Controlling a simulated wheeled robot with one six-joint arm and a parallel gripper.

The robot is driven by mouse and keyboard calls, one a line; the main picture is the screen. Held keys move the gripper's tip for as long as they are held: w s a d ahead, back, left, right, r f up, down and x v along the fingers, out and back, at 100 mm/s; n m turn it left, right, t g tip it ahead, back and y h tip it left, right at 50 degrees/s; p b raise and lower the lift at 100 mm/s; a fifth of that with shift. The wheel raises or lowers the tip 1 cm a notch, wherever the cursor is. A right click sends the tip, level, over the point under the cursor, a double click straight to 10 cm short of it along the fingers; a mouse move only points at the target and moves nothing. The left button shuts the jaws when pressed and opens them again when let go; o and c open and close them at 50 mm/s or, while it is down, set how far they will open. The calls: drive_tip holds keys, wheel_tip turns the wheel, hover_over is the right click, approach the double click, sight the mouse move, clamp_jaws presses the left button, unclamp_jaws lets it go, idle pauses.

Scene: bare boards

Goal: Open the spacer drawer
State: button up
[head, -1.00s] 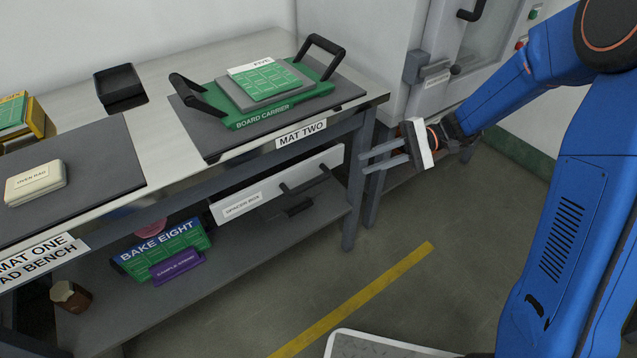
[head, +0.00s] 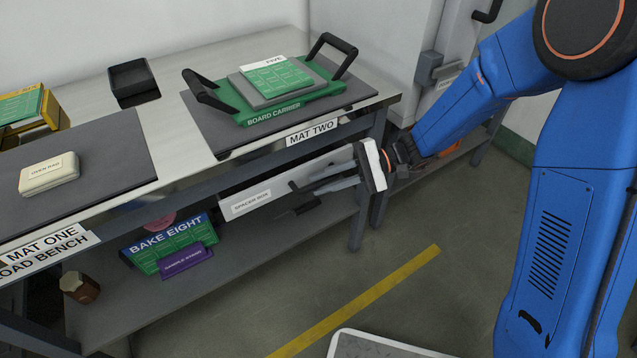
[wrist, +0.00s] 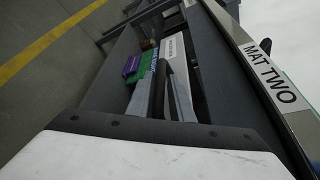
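The spacer drawer (head: 250,200) is a white front labelled SPACER BOX under the right part of the bench, and it looks shut. Its dark bar handle (head: 295,187) shows at the left end; the rest is partly hidden by my gripper. My gripper (head: 314,184) is at the handle, its two grey fingers apart and pointing left at the drawer front. In the wrist view, the white drawer front (wrist: 172,48) lies ahead and the dark handle bar (wrist: 157,90) runs in front of my gripper. I cannot tell whether the fingers touch the handle.
The bench edge with the MAT TWO label (head: 312,132) is just above my gripper. A board carrier (head: 290,112) stands on the mat there. A bench leg (head: 358,228) is close to my wrist. BAKE EIGHT boards (head: 165,240) are on the lower shelf.

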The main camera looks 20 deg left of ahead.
drive_tip(key=shift+s+a+f, duration=0.15)
drive_tip(key=shift+s+a, duration=0.2)
drive_tip(key=shift+a, duration=0.25)
clamp_jaws()
drive_tip(key=shift+d, duration=0.15)
